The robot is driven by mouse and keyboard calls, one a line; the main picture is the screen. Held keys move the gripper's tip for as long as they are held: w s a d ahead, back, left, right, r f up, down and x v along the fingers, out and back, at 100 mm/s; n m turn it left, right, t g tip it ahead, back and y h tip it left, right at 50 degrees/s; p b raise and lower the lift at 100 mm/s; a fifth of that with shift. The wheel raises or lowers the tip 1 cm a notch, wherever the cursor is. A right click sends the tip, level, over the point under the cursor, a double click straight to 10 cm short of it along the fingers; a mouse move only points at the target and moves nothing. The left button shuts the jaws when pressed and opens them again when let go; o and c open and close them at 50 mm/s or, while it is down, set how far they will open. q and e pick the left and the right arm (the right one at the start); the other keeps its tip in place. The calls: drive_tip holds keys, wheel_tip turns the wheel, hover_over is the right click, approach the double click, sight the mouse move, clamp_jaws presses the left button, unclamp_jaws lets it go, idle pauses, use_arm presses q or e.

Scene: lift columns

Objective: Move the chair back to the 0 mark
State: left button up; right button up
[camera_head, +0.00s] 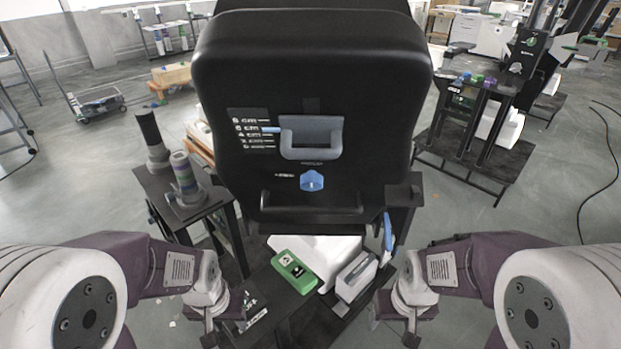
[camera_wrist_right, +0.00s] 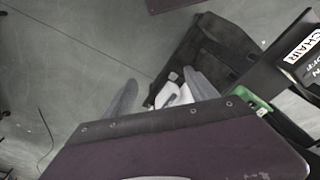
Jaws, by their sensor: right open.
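The chair (camera_head: 310,60) is a tall black padded back facing me in the middle of the head view. Its panel has a printed cm scale (camera_head: 250,130) with a blue pointer at its right side; the numbers are too small to read surely. A grey handle (camera_head: 311,137) and a blue knob (camera_head: 312,181) are on the panel. My left gripper (camera_head: 227,320) appears open and empty, low and left of the chair. My right gripper (camera_head: 394,322) is open and empty, low and right; its spread fingers show in the right wrist view (camera_wrist_right: 160,95).
Below the chair are a green box (camera_head: 293,271) with a switch, a grey box (camera_head: 356,276) and a blue lever (camera_head: 388,232). A side stand (camera_head: 155,185) with cylinders is left. Another column stand (camera_head: 480,110) is right. A CHAIR label (camera_wrist_right: 302,48) shows in the wrist view.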

drive_tip(key=c, duration=0.5)
drive_tip(key=shift+s+m, duration=0.35)
drive_tip(key=shift+m, duration=0.55)
drive_tip(key=s+a+r+m+g+y, duration=0.1)
drive_tip(key=s+a+m+g+y, duration=0.15)
drive_tip(key=a+m, duration=0.45)
drive_tip(key=s+a+r+m+g+y, duration=0.1)
drive_tip(key=s+a+r+m+y, duration=0.2)
drive_tip(key=m, duration=0.5)
drive_tip(key=w+a+r+m+t+y, duration=0.1)
drive_tip(key=w+a+r+m+y, duration=0.2)
drive_tip(key=a+m, duration=0.25)
drive_tip(key=w+a+r+m+t+y, duration=0.2)
drive_tip(key=a+r+m+y, duration=0.15)
drive_tip(key=m, duration=0.35)
drive_tip(key=w+a+r+m+t+y, duration=0.1)
drive_tip(key=w+r+m+t+y, duration=0.15)
drive_tip(key=w+m, duration=0.35)
drive_tip(key=m+t+h, duration=0.1)
drive_tip(key=m+t, duration=0.7)
drive_tip(key=m, duration=0.1)
approach(318, 213)
drive_tip(key=a+r, duration=0.3)
drive_tip(key=a, duration=0.3)
drive_tip(key=w+d+f+m+t+h, duration=0.1)
drive_tip(key=d+f+m+h, duration=0.1)
drive_tip(key=d+f, duration=0.15)
drive_tip(key=x, duration=0.6)
drive_tip(key=r+x, duration=0.1)
drive_tip(key=x, duration=0.2)
